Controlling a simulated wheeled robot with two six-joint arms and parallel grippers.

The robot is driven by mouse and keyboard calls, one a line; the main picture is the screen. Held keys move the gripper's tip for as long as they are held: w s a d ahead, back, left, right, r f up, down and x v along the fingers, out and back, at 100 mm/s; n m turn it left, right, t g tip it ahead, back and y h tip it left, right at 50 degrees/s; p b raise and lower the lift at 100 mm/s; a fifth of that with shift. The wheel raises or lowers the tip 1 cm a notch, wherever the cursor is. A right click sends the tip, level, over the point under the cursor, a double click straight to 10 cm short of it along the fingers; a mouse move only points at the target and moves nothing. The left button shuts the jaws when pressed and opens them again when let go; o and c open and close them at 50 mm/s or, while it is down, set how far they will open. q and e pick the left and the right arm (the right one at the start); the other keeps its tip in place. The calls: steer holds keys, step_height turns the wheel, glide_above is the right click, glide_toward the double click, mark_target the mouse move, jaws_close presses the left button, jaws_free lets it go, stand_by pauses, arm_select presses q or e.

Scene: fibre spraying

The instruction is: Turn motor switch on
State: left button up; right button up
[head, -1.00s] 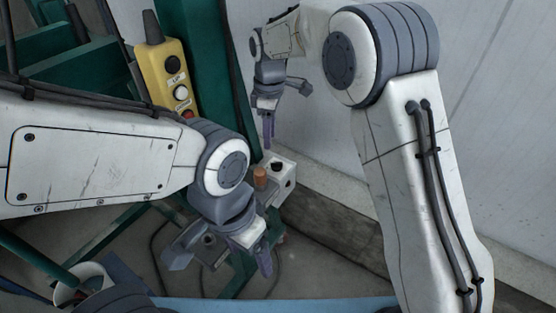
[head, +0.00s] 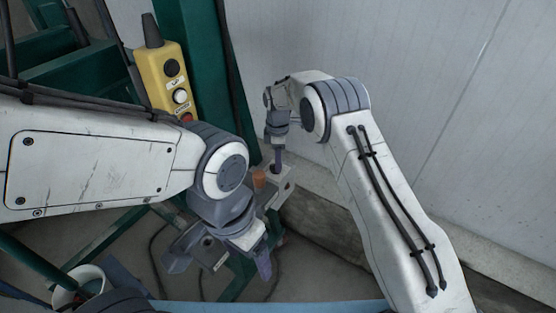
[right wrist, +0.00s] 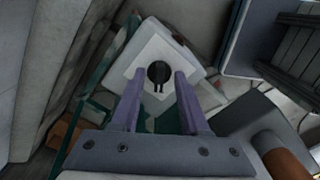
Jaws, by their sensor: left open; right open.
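The switch is a white box (head: 281,187) on a stand near the middle of the head view. In the right wrist view the white box (right wrist: 182,62) shows a round dark knob or opening (right wrist: 158,72) on its face. My right gripper (head: 278,163) is just above the box in the head view and hides part of it. In the right wrist view its two purple fingers (right wrist: 156,82) are open, one on each side of the dark round part; contact cannot be told. My left gripper (head: 262,262) is open and empty, lower and nearer than the box.
An orange-brown cylinder (head: 258,178) stands beside the box; it also shows in the right wrist view (right wrist: 286,163). A yellow button pendant (head: 163,78) hangs by a green post (head: 205,75). A white bucket (head: 88,274) is at lower left. A pale wall (head: 430,60) is behind.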

steer(key=shift+f, duration=0.5)
steer(key=shift+c, duration=0.3)
jaws_close()
